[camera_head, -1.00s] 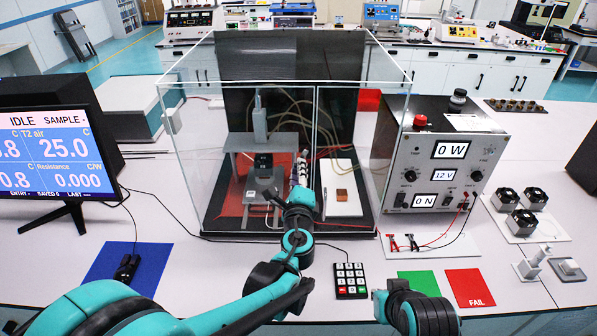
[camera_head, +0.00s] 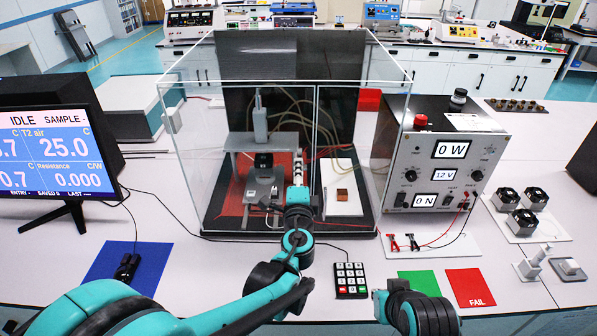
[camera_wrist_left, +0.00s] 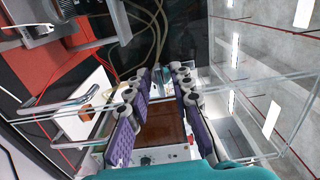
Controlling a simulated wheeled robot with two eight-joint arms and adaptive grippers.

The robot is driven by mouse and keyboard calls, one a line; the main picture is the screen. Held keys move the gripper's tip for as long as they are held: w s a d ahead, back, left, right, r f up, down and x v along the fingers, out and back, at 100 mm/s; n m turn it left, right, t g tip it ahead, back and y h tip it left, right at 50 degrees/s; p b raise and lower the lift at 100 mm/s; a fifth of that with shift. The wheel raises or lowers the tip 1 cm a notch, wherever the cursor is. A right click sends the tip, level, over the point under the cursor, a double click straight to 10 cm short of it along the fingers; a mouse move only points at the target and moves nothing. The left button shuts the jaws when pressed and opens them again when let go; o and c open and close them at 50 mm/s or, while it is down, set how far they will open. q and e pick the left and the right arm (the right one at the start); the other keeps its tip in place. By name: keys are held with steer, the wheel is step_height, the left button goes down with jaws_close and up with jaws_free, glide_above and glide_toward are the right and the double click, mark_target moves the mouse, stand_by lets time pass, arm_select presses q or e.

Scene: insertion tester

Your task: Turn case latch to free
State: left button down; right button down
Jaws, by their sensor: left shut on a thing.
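The clear case (camera_head: 237,85) stands mid-bench with its panels around the test rig. My left gripper (camera_head: 297,165) is at the case's front, near the upright edge between its two front panels, fingers pointing away from me. In the left wrist view its purple-padded fingers (camera_wrist_left: 163,88) stand either side of a small pale part (camera_wrist_left: 162,73) near their tips, which I take for the case latch. The gripper is shut on it; its turn angle is too small to read. In the head view the arm hides the latch. Part of my right arm shows at bottom right, without its fingers.
Inside the case are a press rig (camera_head: 262,135), tubes and a white plate (camera_head: 341,192) with a brown block (camera_head: 342,195). A keypad (camera_head: 350,279) lies in front of the case. The power unit (camera_head: 449,150) stands close right, a monitor (camera_head: 55,150) left.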

arm_select(q)
steer(key=c, duration=1.7)
jaws_free()
steer(key=s, duration=1.2)
steer(key=s+a+f+n+g+y, duration=0.25)
steer(key=a+n, duration=0.25)
steer(key=a, duration=0.3)
steer(key=s+a+f+n+g+y, duration=0.25)
steer(key=a+f+n, duration=0.2)
steer(key=a, duration=0.35)
steer(key=s+f+n+g+h, duration=0.1)
steer(key=s+n+g, duration=0.1)
steer(key=s, duration=0.2)
steer(key=s+a+f+n+g+h, duration=0.1)
steer(key=s+f+n+g+h, duration=0.1)
steer(key=s+n, duration=0.1)
steer(key=s+f+n+g+h, duration=0.1)
steer(key=s+n+g+h, duration=0.1)
steer(key=s+n, duration=0.1)
steer(key=shift+s+a+f, duration=0.15)
steer(key=shift+s+f, duration=0.05)
steer(key=shift+s, duration=0.2)
steer(key=shift+s+a+f, duration=0.1)
steer(key=shift+s+f, duration=0.05)
steer(key=shift+s, duration=0.25)
